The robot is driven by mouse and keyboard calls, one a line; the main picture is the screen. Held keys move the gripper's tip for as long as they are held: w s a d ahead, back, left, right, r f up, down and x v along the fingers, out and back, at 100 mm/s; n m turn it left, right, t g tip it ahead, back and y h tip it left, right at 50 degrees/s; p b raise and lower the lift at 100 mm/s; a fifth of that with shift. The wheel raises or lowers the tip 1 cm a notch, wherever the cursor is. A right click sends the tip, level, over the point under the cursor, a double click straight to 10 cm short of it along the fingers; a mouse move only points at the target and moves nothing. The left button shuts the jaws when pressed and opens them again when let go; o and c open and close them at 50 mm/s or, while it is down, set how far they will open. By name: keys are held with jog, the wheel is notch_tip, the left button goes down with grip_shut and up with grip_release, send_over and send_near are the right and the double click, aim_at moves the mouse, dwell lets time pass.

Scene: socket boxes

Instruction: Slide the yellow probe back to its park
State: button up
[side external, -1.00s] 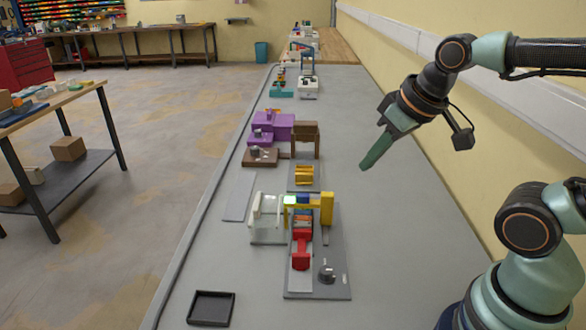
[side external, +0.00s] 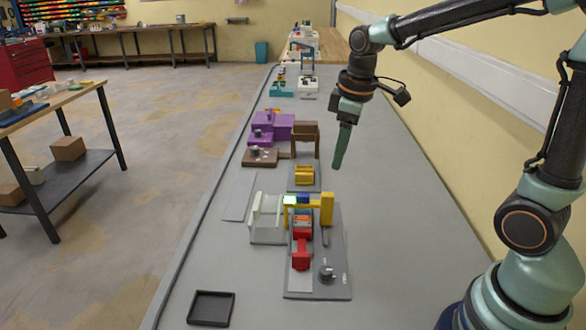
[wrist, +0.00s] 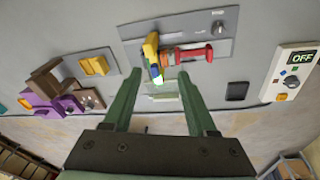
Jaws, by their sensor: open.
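The yellow probe (side external: 326,208) is an upright block with an arm reaching left over a grey base plate (side external: 333,250). A blue and white part sits at the arm's left end. In the wrist view the probe (wrist: 151,50) shows just beyond my fingertips, beside an orange and red part. My gripper (side external: 337,167) hangs above the bench, higher in the side view than the probe and apart from it. In the wrist view my gripper (wrist: 160,74) has its two green fingers wide apart with nothing between them at the tips.
The red slide (side external: 301,255) and a dark knob (side external: 327,272) share the plate. A yellow block (side external: 304,175), brown stand (side external: 305,137) and purple boxes (side external: 276,127) stand behind. A black tray (side external: 211,308) lies in front. The bench's right side is clear.

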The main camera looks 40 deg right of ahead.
jog(key=w+f+n, duration=0.1)
jog(key=w+d+f+n+g, duration=0.1)
jog(key=f, duration=0.1)
jog(key=w+f, duration=0.2)
jog(key=shift+d+n+g, duration=0.35)
jog(key=shift+n+g, duration=0.05)
jog(key=shift+w+d+f, duration=0.1)
jog(key=shift+w+f, duration=0.05)
jog(key=shift+f, duration=0.3)
send_near(326, 223)
jog(key=f, duration=0.3)
jog(key=w+d+f, duration=0.1)
jog(key=f, duration=0.1)
jog(key=shift+c, duration=0.3)
grip_shut()
dwell(0.5)
